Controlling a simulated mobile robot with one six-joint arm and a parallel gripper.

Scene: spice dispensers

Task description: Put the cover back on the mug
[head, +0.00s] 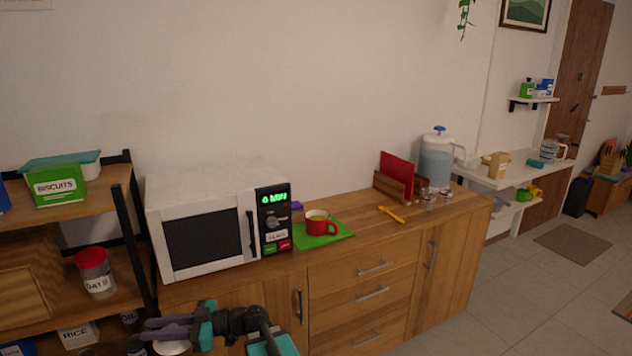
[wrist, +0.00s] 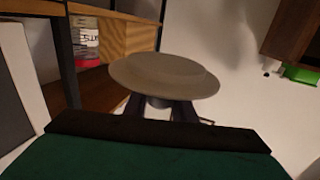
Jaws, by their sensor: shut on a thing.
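The red mug (head: 320,226) stands upright on a green mat (head: 340,234) on the wooden counter, just right of the microwave. Its top is uncovered and shows something pale inside. My gripper (head: 152,331) is low at the front left, in front of the counter and well away from the mug. It is shut on the round, pale cover (head: 172,349), only partly visible in the head view. In the wrist view the cover (wrist: 165,77) is a greyish disc at my fingertips (wrist: 162,106), whose grip point it hides. The mug is not in the wrist view.
A white microwave (head: 205,235) stands left of the mug. A shelf unit with a biscuits box (head: 58,187) and a jar (head: 95,272) is at the left. A yellow utensil (head: 391,214), a red book (head: 397,172) and a water jug (head: 436,162) are farther right.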

